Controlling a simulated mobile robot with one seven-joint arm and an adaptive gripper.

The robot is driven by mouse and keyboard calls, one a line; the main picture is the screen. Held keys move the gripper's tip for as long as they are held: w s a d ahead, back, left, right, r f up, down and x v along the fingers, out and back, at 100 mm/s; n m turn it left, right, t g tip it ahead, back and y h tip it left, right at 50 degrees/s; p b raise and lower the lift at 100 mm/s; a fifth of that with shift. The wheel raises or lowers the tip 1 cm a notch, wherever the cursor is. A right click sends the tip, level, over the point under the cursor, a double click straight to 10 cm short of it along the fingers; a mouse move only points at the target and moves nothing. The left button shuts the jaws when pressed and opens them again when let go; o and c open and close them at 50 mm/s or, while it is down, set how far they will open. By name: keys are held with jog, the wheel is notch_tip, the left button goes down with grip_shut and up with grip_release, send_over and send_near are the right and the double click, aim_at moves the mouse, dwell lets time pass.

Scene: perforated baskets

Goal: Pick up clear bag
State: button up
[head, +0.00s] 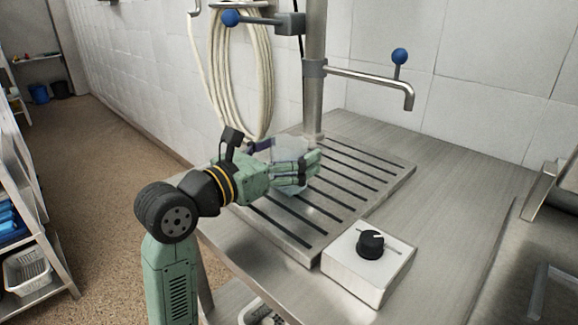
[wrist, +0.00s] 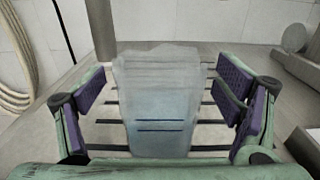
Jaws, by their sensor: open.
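The clear bag (wrist: 160,95) is a pale, see-through sheet-like shape with a faint blue tint. In the wrist view it stands between my open fingers, over the slotted drain board, with clear space on both sides. In the head view the clear bag (head: 290,152) shows faintly behind and around my gripper (head: 300,165). My gripper also shows in the wrist view (wrist: 160,108), with purple pads facing each other, apart from the bag. The bag's lower part is partly hidden by my gripper in the head view.
The slotted drain board (head: 345,190) lies on a steel counter (head: 455,185). A metal post (head: 315,80) with a tap (head: 375,82) rises behind. A coiled hose (head: 240,75) hangs on the wall. A white box with a black knob (head: 368,262) sits at the front right.

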jog(key=shift+w+d, duration=0.1)
jog(key=c, duration=1.5)
